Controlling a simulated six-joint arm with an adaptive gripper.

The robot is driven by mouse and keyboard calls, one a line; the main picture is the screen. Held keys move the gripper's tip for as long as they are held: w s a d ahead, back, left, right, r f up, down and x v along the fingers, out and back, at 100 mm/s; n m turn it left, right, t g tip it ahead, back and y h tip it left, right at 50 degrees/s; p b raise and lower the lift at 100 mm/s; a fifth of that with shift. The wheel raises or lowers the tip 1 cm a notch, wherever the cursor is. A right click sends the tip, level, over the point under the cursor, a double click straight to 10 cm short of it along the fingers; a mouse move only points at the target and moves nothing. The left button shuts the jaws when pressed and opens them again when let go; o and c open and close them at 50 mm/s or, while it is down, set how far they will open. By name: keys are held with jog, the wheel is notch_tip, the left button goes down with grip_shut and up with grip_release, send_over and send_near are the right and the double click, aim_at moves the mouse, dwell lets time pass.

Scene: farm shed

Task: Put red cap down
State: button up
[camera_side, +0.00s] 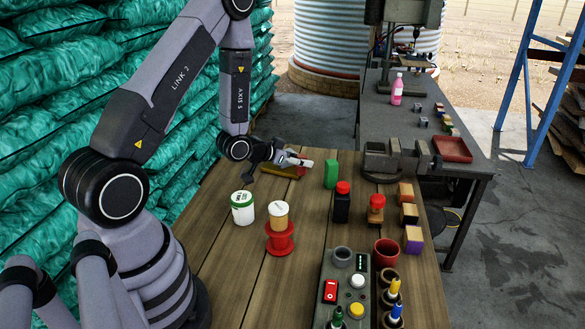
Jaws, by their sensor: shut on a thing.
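My gripper (287,158) is at the far left of the wooden table, above a yellow and red tray-like thing (286,171). It is shut on a small red piece (304,162) at its fingertips, which looks like a red cap; the fingers hide part of it. A black bottle (342,207) with a red top (343,187) stands upright right of my gripper. Another red top (377,200) sits on a wooden block-like thing (376,216) beside it.
A green block (331,174) stands close to the right of my gripper. Wooden blocks (409,213) and a vise (395,160) lie right. The wooden table (235,275) is bare at front left.

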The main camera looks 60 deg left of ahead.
jog(key=w+d+m+h, duration=0.1)
jog(key=w+d+h, duration=0.1)
jog(key=d, duration=0.7)
jog(key=w+d+m+h, duration=0.1)
jog(key=w+d+m, duration=0.1)
jog(key=d, duration=0.7)
jog(key=f, duration=1.5)
jog(key=shift+s+a, duration=0.15)
jog(key=shift+a, duration=0.2)
jog(key=shift+f, duration=0.1)
jog(key=o, duration=0.5)
jog(key=shift+o, duration=0.3)
